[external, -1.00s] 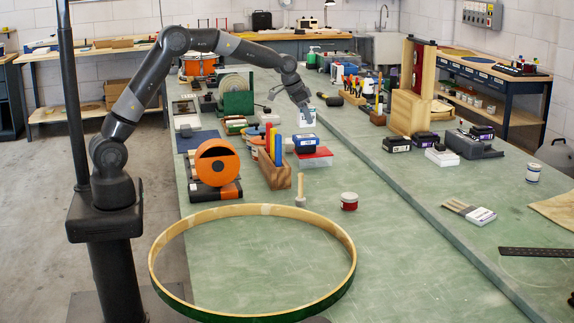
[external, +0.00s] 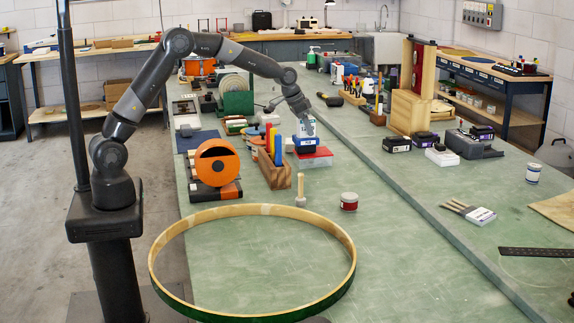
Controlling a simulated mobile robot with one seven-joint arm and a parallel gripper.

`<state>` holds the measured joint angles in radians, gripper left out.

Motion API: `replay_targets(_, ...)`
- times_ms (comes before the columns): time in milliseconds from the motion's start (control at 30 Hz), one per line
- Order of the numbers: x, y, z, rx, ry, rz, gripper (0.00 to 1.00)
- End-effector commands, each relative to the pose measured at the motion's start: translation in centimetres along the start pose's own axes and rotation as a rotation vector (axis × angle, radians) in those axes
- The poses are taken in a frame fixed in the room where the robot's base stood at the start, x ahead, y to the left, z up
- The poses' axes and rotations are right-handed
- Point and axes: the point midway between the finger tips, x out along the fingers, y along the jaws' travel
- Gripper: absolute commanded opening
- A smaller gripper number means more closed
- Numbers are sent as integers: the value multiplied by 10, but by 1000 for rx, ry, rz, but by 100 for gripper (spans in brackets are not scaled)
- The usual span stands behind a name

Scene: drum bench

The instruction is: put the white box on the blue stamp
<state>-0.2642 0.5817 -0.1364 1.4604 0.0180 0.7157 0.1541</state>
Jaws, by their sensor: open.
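A small white box (external: 301,129) shows just behind and beside my gripper (external: 309,125), partly hidden by its fingers. The blue stamp (external: 305,141), blue with a dark lower part, is directly below them in the picture, by a clear box with a red lid (external: 318,157). My gripper points down and is open, its fingertips close above the stamp. The box and stamp overlap in this view; I cannot tell whether they touch.
A wooden block with coloured upright tools (external: 277,170) stands just left of the stamp. An orange round tool (external: 217,163) is farther left. A large wooden hoop (external: 346,240) lies in front. The bench on the right of the stamp is fairly clear.

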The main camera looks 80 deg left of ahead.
Motion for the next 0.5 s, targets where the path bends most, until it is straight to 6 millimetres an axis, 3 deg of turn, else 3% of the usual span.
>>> replay_targets(267, -8, 0, -2, 0, 2, 0, 60)
replay_targets(500, -55, 0, -2, 0, 4, -1, 60)
